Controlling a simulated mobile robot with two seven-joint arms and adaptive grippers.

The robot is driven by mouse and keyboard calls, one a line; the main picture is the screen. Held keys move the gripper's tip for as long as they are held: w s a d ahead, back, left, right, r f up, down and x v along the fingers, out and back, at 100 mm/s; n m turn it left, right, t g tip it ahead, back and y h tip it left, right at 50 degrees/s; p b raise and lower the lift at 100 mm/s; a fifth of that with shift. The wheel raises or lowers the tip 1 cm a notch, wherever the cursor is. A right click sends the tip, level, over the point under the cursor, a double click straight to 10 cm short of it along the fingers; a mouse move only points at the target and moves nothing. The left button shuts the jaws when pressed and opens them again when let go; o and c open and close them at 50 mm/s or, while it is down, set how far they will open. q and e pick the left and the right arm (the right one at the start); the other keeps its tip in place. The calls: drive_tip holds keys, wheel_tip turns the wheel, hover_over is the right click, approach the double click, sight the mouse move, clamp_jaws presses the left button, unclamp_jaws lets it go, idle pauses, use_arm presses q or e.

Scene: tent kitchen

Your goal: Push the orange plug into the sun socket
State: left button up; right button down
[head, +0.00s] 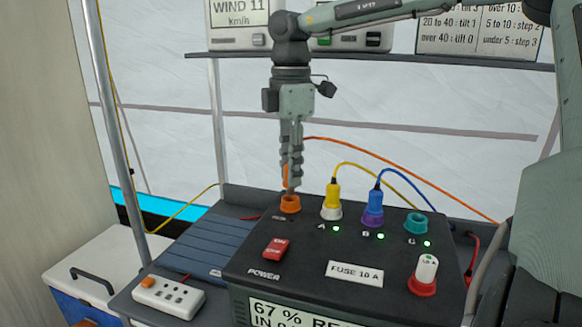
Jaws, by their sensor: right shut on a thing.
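My right gripper (291,184) points straight down, shut on the orange plug (285,172). Most of the plug is hidden between the fingers. The fingertips are just above an orange-rimmed socket (290,205) at the back left of the black power box. A small marking sits in front of this socket, too small to read. I cannot tell whether the plug's tip is inside the socket. The plug's orange cable (400,168) runs behind the box to the right. My left gripper is not in view.
The black power box (310,240) also carries a yellow plug (333,195), a blue plug (373,205), an empty teal socket (415,223), a red switch (276,248) and a red-and-white knob (425,275). A shelf (380,60) with displays is behind. A white power strip (168,297) lies left.

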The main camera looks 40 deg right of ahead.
drive_tip(key=shift+f+b, duration=1.3)
drive_tip(key=shift+f, duration=0.1)
drive_tip(key=c, duration=1.3)
unclamp_jaws()
drive_tip(key=shift+r, duration=0.1)
wheel_tip(320, 180, up, 12)
